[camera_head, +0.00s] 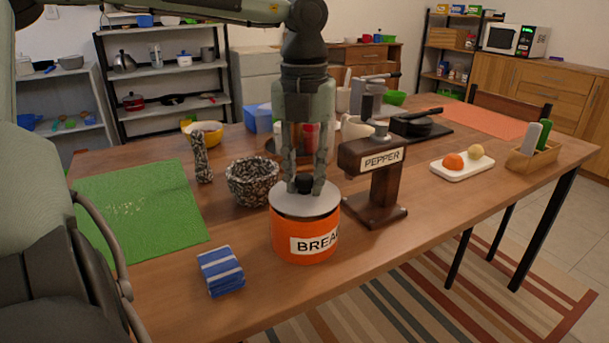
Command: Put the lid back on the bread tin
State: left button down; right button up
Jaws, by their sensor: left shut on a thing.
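The orange bread tin (288,240), with a white label reading "BREA", stands upright near the front edge of the wooden table. Its grey round lid (292,203) with a black knob (305,183) is at the tin's top. The lid looks roughly level; I cannot tell whether it rests fully on the rim. My left gripper (305,188) points straight down above the tin, its fingers shut around the black knob. My right gripper is not in view.
A dark wooden pepper dispenser (375,188) stands close to the tin's right. A speckled mortar (253,184) and pestle (201,158) stand behind left. A blue striped cloth (220,271) and green mat (140,205) lie left. A white tray (451,174) with two round items lies right.

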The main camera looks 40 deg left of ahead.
aim_at(304, 177)
pick_arm(q)
jog(key=shift+f+b, duration=0.35)
jog(key=shift+b, duration=0.15)
dwell(0.4)
jog(key=c, duration=1.2)
grip_release()
notch_tip(304, 177, up, 12)
jog(key=shift+s, duration=0.1)
